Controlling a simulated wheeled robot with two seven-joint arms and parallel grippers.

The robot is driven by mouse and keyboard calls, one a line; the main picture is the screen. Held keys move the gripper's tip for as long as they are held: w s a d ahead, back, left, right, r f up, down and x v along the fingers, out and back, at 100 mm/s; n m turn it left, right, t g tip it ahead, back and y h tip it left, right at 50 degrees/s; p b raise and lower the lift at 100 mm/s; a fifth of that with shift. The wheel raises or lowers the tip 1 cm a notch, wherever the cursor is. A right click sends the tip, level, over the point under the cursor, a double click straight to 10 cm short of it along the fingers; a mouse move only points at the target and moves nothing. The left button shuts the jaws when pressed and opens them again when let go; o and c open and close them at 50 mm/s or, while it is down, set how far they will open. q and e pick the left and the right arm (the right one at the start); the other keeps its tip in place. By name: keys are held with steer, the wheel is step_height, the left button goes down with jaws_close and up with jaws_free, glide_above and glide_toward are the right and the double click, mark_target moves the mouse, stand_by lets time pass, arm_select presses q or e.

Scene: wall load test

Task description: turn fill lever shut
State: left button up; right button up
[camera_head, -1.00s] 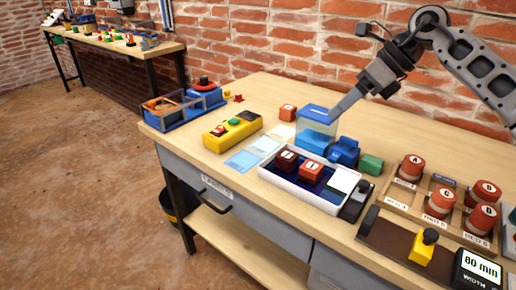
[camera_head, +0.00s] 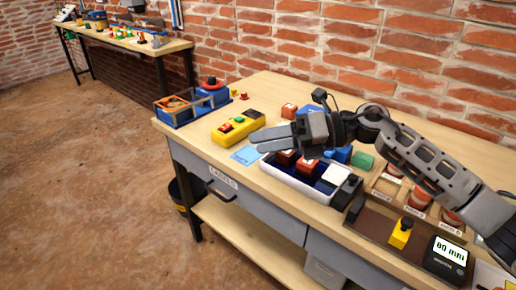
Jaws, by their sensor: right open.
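My right gripper (camera_head: 262,140) comes in from the right and points left over the bench. Its two fingers are open and empty, above and behind the white-rimmed tray. The clear box with a blue lower part is hidden behind the gripper and wrist. I cannot make out a fill lever for certain. My left gripper is not in view.
The white tray (camera_head: 301,187) holds red-brown blocks. A yellow control box (camera_head: 226,136) and a blue bin (camera_head: 179,119) stand to the left. At the right are a rack of red-brown knobs (camera_head: 418,199), a yellow piece with a black knob (camera_head: 401,235) and a display (camera_head: 447,254).

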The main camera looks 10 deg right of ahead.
steer(key=a+m+y, duration=0.1)
steer(key=s+a+m+t+y, duration=0.1)
steer(key=m, duration=0.1)
steer(key=shift+s+a+f, duration=0.2)
steer(key=shift+s+a, duration=0.1)
